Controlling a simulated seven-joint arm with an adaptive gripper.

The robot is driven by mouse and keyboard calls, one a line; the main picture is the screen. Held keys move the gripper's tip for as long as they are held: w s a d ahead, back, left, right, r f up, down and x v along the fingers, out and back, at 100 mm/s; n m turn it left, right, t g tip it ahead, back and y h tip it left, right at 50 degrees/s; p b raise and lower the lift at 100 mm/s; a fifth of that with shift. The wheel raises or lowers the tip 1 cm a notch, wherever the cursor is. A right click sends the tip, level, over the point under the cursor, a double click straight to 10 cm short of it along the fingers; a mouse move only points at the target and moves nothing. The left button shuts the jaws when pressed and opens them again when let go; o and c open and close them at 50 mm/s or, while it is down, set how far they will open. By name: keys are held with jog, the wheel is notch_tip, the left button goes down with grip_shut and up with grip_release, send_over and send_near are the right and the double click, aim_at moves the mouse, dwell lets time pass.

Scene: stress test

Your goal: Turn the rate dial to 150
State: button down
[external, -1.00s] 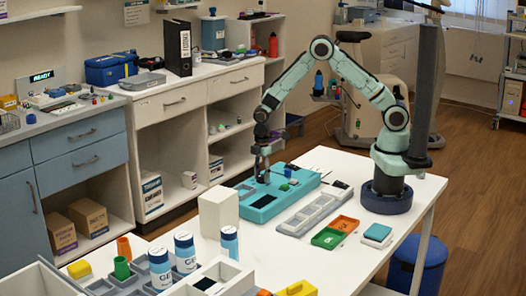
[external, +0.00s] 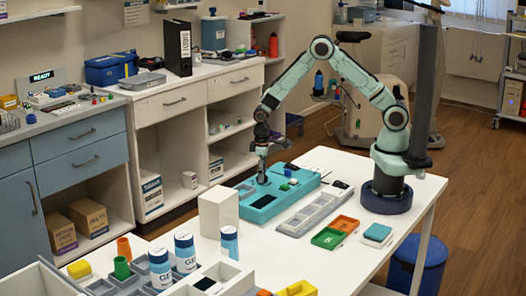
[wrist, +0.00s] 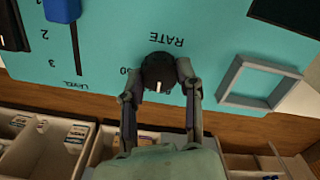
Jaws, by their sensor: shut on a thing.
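The rate dial (wrist: 158,73) is a round black knob with a white pointer line, on a teal panel (wrist: 215,30) under the printed word RATE, which appears upside down in the wrist view. My gripper (wrist: 159,82) has its two fingers closed on either side of the dial. Part of a scale number, ending in 0, shows beside the dial; the other scale marks are hidden by the fingers. In the external view my gripper (external: 262,178) reaches down onto the teal panel (external: 264,202), and the dial is hidden there.
A blue slider (wrist: 62,8) on the LEVEL scale and a grey square frame (wrist: 260,84) flank the dial. In the external view a white block (external: 218,212) stands left of the panel and a grey tray (external: 312,212) lies right of it.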

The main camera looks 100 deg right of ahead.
jog(key=m, duration=1.2)
jog(key=shift+f+m, duration=0.1)
jog(key=shift+m, duration=0.3)
dwell(0.3)
jog(key=c, duration=0.7)
grip_release()
jog(key=shift+r, duration=0.2)
notch_tip(320, 180, up, 12)
jog(key=shift+f, duration=0.15)
